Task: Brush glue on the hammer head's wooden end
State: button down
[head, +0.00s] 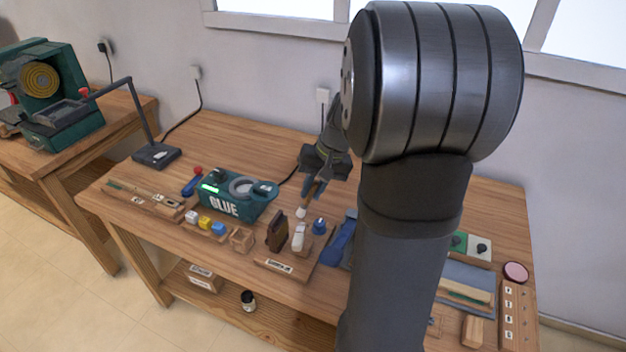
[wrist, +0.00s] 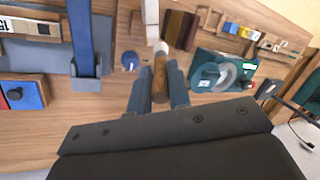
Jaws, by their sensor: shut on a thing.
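My gripper (head: 315,185) is shut on a brush with a wooden handle (wrist: 160,72) and a pale tip (head: 301,212). In the wrist view the brush lies between the two fingers (wrist: 158,85), its tip pointing away from the gripper. The white hammer head (head: 298,236) stands on a small labelled wooden base beside a dark brown block (head: 277,232). The brush tip is close to the top of the hammer head; I cannot tell whether they touch. The green glue pot (head: 236,198), marked GLUE, has a round opening and stands to the left.
A blue knob (head: 319,226) stands just right of the hammer head, and a blue tool (head: 340,240) lies beyond it. Yellow, white and blue cubes (head: 205,223) and a small wooden box (head: 242,239) sit in front of the glue pot.

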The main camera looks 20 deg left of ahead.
notch_tip(320, 180, down, 3)
jog(key=shift+s+r, duration=0.15)
notch_tip(320, 180, up, 8)
jog(key=s, duration=0.2)
jog(key=shift+s+d, duration=0.15)
jog(key=shift+d, duration=0.15)
dwell(2.1)
dwell(0.4)
